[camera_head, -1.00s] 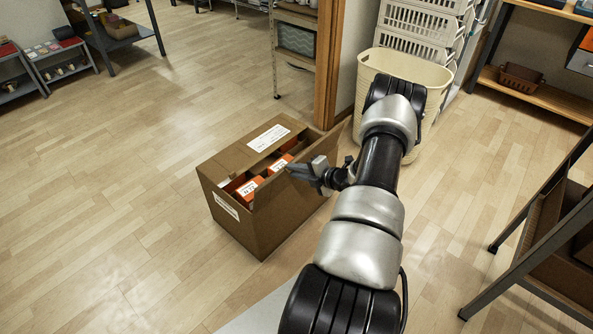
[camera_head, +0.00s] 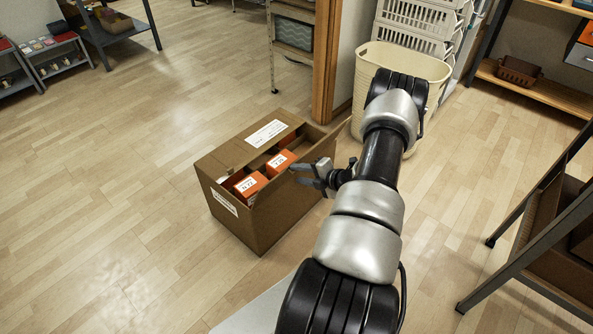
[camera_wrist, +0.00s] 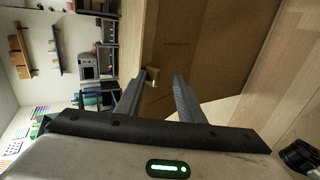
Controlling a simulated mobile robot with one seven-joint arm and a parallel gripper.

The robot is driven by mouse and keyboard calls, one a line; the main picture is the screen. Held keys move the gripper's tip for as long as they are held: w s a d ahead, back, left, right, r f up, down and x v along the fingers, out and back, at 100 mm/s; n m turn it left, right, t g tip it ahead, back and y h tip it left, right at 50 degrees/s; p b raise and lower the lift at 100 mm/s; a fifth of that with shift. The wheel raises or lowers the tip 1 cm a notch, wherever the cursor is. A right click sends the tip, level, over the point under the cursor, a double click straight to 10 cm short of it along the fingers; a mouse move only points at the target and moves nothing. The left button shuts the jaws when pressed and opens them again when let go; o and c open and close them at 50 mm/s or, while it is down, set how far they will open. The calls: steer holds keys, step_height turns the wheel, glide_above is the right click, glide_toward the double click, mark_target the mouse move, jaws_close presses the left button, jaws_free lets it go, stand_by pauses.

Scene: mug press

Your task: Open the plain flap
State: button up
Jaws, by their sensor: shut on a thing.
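The cardboard box (camera_head: 262,222) stands on the floor left of my arm, with its top partly open. A flap with a white label (camera_head: 266,134) lies along its far side. The plain flap (camera_head: 328,140) is on the right side, tilted up and outward, and partly hidden by my gripper. My gripper (camera_head: 299,175) is at the box's right upper edge, shut on the plain flap. In the wrist view, my gripper (camera_wrist: 160,88) has brown cardboard beyond and between its fingers; the exact contact is hard to see.
Orange boxes (camera_head: 251,184) with white labels sit inside the carton. A cream basket (camera_head: 402,66) stands behind my arm, near a wooden post (camera_head: 325,70). A dark-framed rack (camera_head: 520,215) is at the right. The floor left of the box is clear.

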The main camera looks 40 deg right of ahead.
steer(key=p+v, duration=0.3)
steer(key=v, duration=1.2)
steer(key=shift+r, duration=0.4)
